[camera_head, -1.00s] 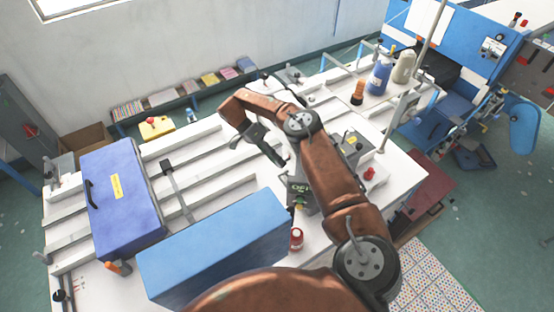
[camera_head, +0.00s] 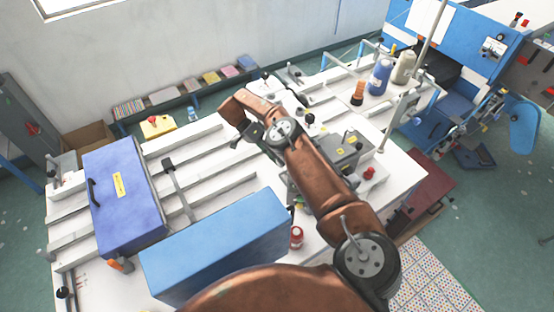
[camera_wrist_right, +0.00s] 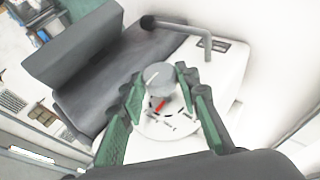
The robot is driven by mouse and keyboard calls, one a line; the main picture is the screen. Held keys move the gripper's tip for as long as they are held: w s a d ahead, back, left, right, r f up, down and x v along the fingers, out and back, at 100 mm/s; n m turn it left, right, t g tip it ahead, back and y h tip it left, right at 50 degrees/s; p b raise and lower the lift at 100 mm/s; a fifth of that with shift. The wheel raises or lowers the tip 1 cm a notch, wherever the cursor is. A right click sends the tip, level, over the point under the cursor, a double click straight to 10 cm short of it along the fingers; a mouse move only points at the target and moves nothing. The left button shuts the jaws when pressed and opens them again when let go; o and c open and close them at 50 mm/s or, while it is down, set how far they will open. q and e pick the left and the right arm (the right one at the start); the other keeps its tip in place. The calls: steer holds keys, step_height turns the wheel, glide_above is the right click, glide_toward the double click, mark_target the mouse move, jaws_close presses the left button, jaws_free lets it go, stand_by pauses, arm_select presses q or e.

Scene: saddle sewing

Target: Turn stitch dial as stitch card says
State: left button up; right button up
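The stitch dial, a round grey knob (camera_wrist_right: 162,80), shows in the right wrist view on a white disc (camera_wrist_right: 168,127) with dark marks. A red pointer lies at its lower edge. My right gripper (camera_wrist_right: 160,78) has its two green-padded fingers on either side of the knob. They stand apart, with a small gap at the left tip; contact at the right tip is unclear. In the head view my right gripper (camera_head: 250,131) is small and partly hidden by its brown arm, and I cannot make out the dial there. No stitch card can be identified. My left gripper is out of view.
A dark grey machine body (camera_wrist_right: 110,72) and a bent grey rod (camera_wrist_right: 203,38) stand close to the dial.

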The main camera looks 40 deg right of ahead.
steer(key=o, duration=0.4)
steer(key=shift+o, duration=0.2)
step_height(320, 180, up, 10)
stand_by(0.4)
